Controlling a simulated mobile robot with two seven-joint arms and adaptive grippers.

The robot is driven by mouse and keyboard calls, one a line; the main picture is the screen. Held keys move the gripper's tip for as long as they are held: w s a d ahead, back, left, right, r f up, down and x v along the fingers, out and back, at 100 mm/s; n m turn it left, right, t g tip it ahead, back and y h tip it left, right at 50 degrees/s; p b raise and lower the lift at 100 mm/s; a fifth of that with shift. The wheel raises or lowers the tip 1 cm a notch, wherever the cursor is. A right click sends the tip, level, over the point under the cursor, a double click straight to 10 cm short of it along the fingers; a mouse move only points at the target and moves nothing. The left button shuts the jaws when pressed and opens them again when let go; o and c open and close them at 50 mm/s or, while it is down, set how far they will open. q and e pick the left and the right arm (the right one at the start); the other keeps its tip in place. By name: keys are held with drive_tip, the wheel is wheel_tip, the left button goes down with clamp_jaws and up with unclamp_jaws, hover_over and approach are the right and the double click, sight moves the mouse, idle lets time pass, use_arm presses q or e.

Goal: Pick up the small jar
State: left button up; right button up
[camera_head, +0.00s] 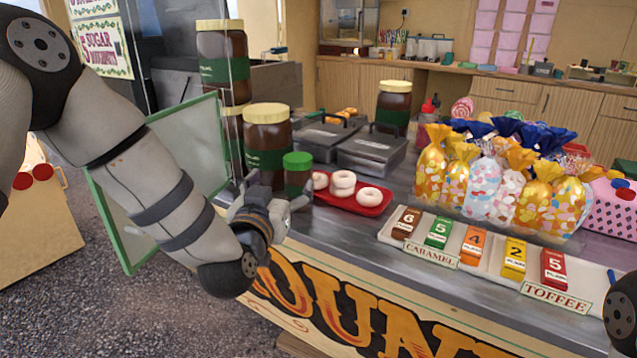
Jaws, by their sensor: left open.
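The small jar (297,175) stands upright on the metal counter, brown with a green lid and a green label. My left gripper (276,188) is at the near left side of this jar, its fingers open and pointing towards it. The gripper hides part of the jar's lower left; I cannot tell whether they touch. Of my right arm, only a dark part shows at the right edge, and its gripper is out of view.
A larger jar (266,140) stands just behind the small jar. A red tray (372,209) of white doughnuts sits close on its right. Stacked jars (224,68) are behind a glass panel at left. Price blocks (473,245) and wrapped sweet bags (484,188) fill the right side.

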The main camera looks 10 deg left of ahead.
sight(295, 167)
use_arm(q)
drive_tip(key=w+b, duration=0.1)
drive_tip(key=w, duration=1)
drive_tip(key=shift+f, duration=0.2)
drive_tip(key=shift+r, duration=0.15)
use_arm(e)
drive_tip(key=shift+s+d+f+g, duration=0.15)
drive_tip(key=shift+s+f+g, duration=0.25)
drive_tip(key=shift+s+f, duration=0.6)
use_arm(q)
clamp_jaws()
